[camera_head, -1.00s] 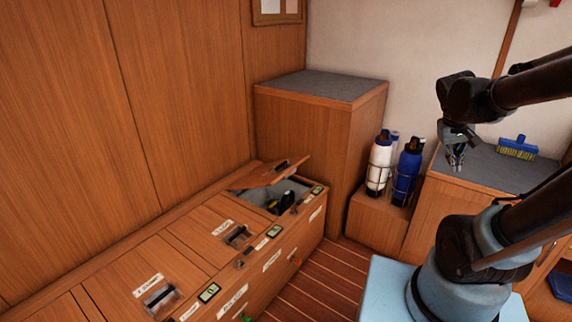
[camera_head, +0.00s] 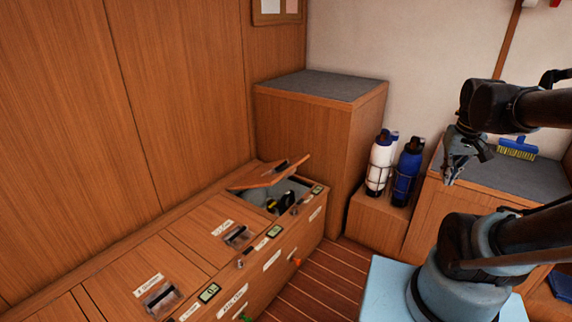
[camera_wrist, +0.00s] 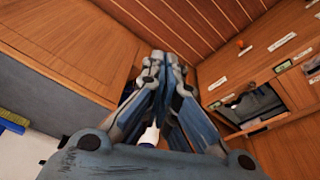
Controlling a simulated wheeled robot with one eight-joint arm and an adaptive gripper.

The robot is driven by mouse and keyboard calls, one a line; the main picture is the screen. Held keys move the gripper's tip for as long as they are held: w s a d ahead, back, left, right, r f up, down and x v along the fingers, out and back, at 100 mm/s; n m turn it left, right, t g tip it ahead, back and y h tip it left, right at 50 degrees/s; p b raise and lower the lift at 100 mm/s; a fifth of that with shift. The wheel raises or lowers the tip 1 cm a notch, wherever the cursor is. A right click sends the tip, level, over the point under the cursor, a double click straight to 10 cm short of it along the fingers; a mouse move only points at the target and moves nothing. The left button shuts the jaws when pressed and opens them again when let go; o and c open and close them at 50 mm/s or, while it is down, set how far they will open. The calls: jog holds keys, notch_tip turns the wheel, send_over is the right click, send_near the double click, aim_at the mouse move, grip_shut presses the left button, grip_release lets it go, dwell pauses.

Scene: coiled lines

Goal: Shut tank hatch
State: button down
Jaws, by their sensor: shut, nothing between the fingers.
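The open compartment also shows in the wrist view (camera_wrist: 258,104) at the right. My gripper (camera_head: 452,180) is in the air at the right, well away from the hatch, in front of the grey-topped cabinet. In the wrist view my gripper (camera_wrist: 160,60) has its fingertips together, with nothing between them.
Two shut lids with dark latches (camera_head: 238,236) lie along the bench. A white bottle (camera_head: 380,165) and a blue bottle (camera_head: 407,172) stand in wire holders on a low step. A tall cabinet (camera_head: 320,130) stands behind the bench. A blue brush (camera_head: 517,148) lies on the right cabinet. Striped floor (camera_head: 325,283) is free.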

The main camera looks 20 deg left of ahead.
jog(key=w+a+r+n+y, duration=0.1)
jog(key=w+a+r+n, duration=0.35)
jog(key=w+a, duration=0.75)
jog(key=n+g+y, duration=0.2)
jog(key=n, duration=0.6)
send_over(286, 170)
notch_tip(286, 170, down, 13)
jog(key=d+x, duration=0.1)
jog(key=x, duration=0.7)
jog(key=d+x, duration=0.1)
jog(key=x, duration=0.3)
jog(key=shift+w+d+f, duration=0.2)
jog(key=shift+f, duration=0.45)
jog(key=shift+d+f, duration=0.2)
jog(key=shift+f, duration=0.2)
jog(key=shift+s+f, duration=0.1)
jog(key=shift+s, duration=0.05)
